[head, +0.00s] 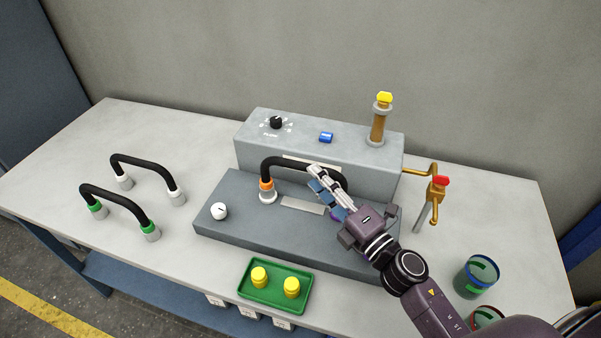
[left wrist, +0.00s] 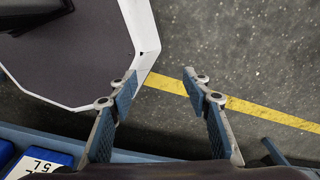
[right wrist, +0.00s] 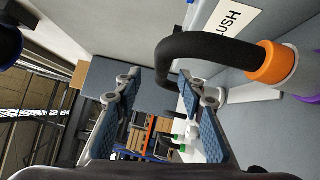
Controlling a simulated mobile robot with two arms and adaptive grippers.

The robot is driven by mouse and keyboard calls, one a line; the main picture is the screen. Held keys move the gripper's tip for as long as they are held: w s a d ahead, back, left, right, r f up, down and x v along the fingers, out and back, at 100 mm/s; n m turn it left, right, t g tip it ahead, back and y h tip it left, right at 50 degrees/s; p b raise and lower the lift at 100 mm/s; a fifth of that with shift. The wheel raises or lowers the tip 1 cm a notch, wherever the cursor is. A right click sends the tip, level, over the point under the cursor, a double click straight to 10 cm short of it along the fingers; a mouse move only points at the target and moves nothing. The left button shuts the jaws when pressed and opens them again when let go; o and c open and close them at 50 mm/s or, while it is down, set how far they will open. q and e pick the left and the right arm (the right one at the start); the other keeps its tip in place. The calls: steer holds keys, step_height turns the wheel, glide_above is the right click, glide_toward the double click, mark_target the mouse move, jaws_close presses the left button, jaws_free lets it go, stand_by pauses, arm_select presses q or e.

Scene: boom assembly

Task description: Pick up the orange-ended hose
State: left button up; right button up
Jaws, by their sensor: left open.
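The orange-ended hose is a black arched hose (head: 290,162) on the grey machine. Its left end has an orange collar (head: 266,184) on a pale fitting; its right end is partly hidden behind my right gripper. My right gripper (head: 316,180) is at the hose's right half, with its fingers apart. In the right wrist view, the hose (right wrist: 195,44) arches beyond the open fingers (right wrist: 163,95), nearer the right finger, with the orange collar (right wrist: 270,62) at right. I cannot tell whether they touch. My left gripper (left wrist: 156,82) is open and empty, seen only in its wrist view.
Two green- and white-ended hoses (head: 118,205) (head: 147,170) stand on the table's left. A green tray (head: 274,303) with yellow caps is at the front. A brass valve (head: 436,190) and a cup (head: 476,277) are at right. A white knob (head: 219,211) is on the machine.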

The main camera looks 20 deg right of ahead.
mark_target(302, 163)
steer(key=p+x, duration=0.1)
steer(key=x, duration=0.2)
steer(key=p+x, duration=0.1)
steer(key=x, duration=0.2)
steer(key=shift+w+a+f, duration=0.15)
steer(key=shift+a+f, duration=0.05)
steer(key=c, duration=0.5)
arm_select(q)
steer(key=shift+w+d+r, duration=0.1)
steer(key=shift+w+r, duration=0.2)
steer(key=shift+r, duration=0.35)
steer(key=shift+w+r, duration=0.25)
steer(key=shift+r, duration=0.35)
arm_select(e)
jaws_close()
steer(key=shift+r, duration=0.15)
